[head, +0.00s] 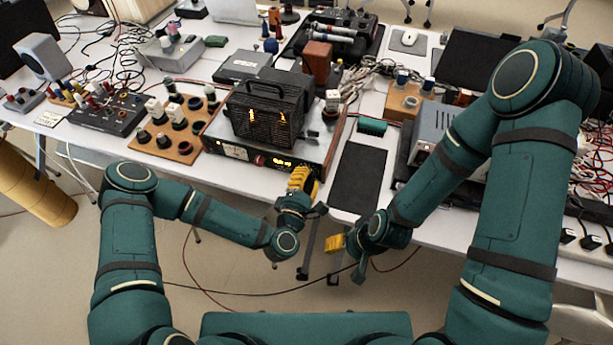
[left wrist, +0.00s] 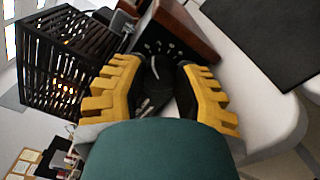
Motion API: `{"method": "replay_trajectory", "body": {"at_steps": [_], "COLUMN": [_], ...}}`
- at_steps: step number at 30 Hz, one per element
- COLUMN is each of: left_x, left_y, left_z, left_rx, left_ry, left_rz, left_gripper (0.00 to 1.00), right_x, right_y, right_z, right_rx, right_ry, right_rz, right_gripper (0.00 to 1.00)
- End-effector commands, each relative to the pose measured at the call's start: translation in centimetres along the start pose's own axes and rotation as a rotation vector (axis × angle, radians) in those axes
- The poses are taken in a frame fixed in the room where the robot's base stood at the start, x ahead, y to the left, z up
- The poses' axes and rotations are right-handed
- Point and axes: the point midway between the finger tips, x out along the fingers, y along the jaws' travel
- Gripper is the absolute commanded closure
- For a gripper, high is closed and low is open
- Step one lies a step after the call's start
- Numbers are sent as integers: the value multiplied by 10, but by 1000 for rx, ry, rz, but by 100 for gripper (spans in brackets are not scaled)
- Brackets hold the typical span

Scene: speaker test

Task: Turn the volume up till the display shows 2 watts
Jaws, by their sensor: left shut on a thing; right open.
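The amplifier (head: 312,138), with a black slotted cage (head: 265,108) on top, stands at the table's front edge. Its front has a lit amber display (head: 283,163), whose digits are too small to read surely. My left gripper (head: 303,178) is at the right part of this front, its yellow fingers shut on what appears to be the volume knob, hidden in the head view. In the left wrist view a dark, rounded shape (left wrist: 155,82) lies between the fingers. My right gripper (head: 336,243) is open and empty, low in front of the table.
A dark mat (head: 358,178) lies right of the amplifier, with a green cylinder (head: 371,126) behind it. A wooden board (head: 160,148) with several knobs lies on the left. A grey instrument (head: 440,128) stands on the right. Cables run across the table.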

Motion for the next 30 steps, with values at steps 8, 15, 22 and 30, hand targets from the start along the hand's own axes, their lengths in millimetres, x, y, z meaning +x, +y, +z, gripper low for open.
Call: {"method": "replay_trajectory", "body": {"at_steps": [8, 15, 22, 30], "left_x": [2, 2, 2, 2], "left_y": [2, 1, 1, 0], "left_z": [1, 0, 0, 0], "left_rx": [238, 379, 451, 473], "left_ry": [-1, 0, 0, 1], "left_rz": [7, 6, 7, 7], "left_gripper": [100, 100, 100, 100], "right_x": [-5, -6, -7, -8], "right_y": [-2, -2, -3, -3], "right_z": [0, 1, 1, 1], "right_rx": [0, 0, 1, 1], "right_ry": [-2, -4, -4, -4], "right_rz": [0, 0, 0, 0], "right_gripper": [37, 37, 37, 37]}}
